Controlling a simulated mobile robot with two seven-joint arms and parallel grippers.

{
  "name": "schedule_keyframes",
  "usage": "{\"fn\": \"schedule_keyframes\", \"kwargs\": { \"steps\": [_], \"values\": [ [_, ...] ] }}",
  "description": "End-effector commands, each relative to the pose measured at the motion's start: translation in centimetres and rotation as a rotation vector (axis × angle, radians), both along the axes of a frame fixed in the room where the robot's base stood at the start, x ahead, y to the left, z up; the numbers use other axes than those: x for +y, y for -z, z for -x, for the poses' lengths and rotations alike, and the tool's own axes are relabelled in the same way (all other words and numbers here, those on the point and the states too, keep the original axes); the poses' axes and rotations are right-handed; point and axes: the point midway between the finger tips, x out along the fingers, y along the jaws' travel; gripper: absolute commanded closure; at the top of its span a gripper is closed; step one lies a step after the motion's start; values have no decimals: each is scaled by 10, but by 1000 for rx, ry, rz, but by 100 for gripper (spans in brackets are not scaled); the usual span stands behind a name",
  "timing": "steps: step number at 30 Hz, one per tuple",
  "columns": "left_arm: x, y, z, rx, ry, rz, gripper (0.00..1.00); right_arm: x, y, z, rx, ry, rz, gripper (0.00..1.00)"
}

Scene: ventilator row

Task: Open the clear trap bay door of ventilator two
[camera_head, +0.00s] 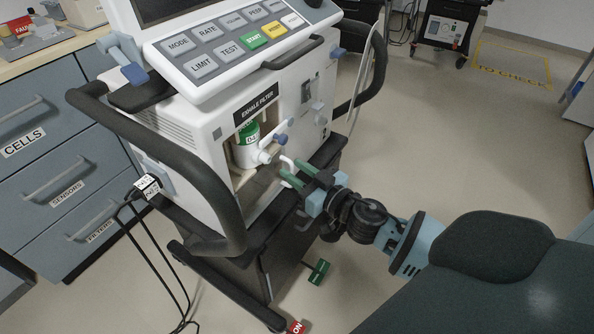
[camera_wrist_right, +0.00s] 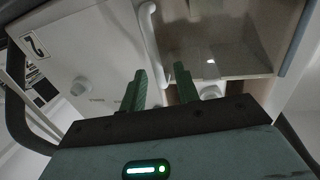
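The white ventilator (camera_head: 205,125) stands at the centre of the head view; a "2" label (camera_wrist_right: 34,46) shows on its front in the wrist view. Its open-looking bay (camera_head: 240,180) holds a green and white canister (camera_head: 246,150). The clear door is hard to make out; a bright glint (camera_wrist_right: 211,62) shows over the bay, and I cannot tell whether the door is ajar. A white bar handle (camera_head: 287,162) shows by the bay and in the wrist view (camera_wrist_right: 151,45). My right gripper (camera_head: 293,174) is open, its green fingers (camera_wrist_right: 160,82) either side of the handle's near end. Contact is unclear. My left gripper is out of view.
A button panel (camera_head: 235,48) overhangs the bay. Dark curved rails (camera_head: 190,170) flank the ventilator. A drawer cabinet (camera_head: 60,165) stands at left, with black cables (camera_head: 150,235) beside it.

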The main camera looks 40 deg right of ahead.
Motion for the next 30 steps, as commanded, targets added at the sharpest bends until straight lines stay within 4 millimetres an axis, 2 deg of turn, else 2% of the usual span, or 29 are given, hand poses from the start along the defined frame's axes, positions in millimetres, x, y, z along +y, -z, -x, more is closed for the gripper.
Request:
{"fn": "schedule_keyframes", "kwargs": {
  "steps": [8, 16, 30],
  "values": [
    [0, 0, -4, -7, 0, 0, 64, 0, 0, -1, 1, 1, 1, 69],
    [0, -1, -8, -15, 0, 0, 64, 0, 0, -1, 1, 1, 0, 100],
    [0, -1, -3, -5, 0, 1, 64, 1, 0, -1, 0, 13, -2, 100]
  ]
}}
